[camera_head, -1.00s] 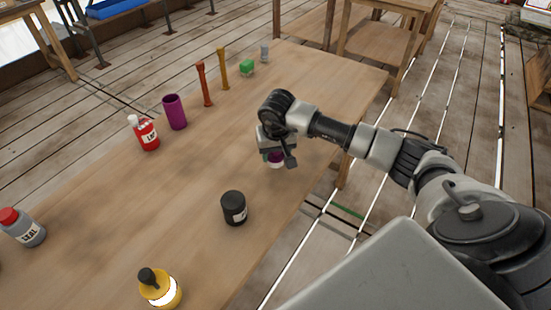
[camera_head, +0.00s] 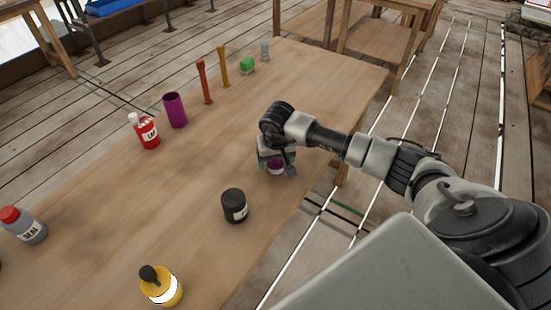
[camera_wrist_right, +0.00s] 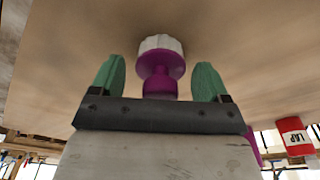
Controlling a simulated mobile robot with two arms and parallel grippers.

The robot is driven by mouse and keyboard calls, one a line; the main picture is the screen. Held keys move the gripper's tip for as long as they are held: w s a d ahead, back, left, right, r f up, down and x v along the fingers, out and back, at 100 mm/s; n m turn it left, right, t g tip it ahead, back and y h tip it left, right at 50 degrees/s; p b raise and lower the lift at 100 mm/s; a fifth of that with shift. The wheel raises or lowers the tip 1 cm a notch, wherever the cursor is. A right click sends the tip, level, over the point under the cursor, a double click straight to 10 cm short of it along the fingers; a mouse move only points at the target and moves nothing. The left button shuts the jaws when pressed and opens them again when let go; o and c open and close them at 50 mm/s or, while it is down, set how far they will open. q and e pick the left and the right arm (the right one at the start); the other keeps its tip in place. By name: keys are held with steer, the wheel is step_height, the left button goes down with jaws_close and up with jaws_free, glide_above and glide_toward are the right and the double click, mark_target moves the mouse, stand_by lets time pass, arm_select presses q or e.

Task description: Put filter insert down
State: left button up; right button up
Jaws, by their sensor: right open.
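The filter insert, a purple piece with a white ribbed end (camera_wrist_right: 160,43), is between my right gripper's green fingers in the right wrist view. Clear gaps show on both sides of it. Its white end appears to be at the wooden table top. In the head view the insert (camera_head: 276,168) shows partly, purple above white, near the table's right edge. My right gripper (camera_head: 278,162) is open around it, pointing down; its fingers (camera_wrist_right: 160,82) stand apart in the wrist view. My left gripper is not in view.
On the table (camera_head: 110,205) a black jar (camera_head: 234,206) stands nearest the gripper. A yellow bottle (camera_head: 161,286), a grey bottle (camera_head: 24,227), a red bottle (camera_head: 145,131), a purple cup (camera_head: 175,110) and several small items stand elsewhere. The table's middle is clear.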

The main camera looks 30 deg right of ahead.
mark_target(277, 167)
steer(key=shift+r, duration=0.3)
step_height(277, 167, up, 12)
steer(key=s+b, duration=0.1)
steer(key=shift+s+a+f, duration=0.2)
steer(key=shift+s+a, duration=0.1)
steer(key=shift+s, duration=0.05)
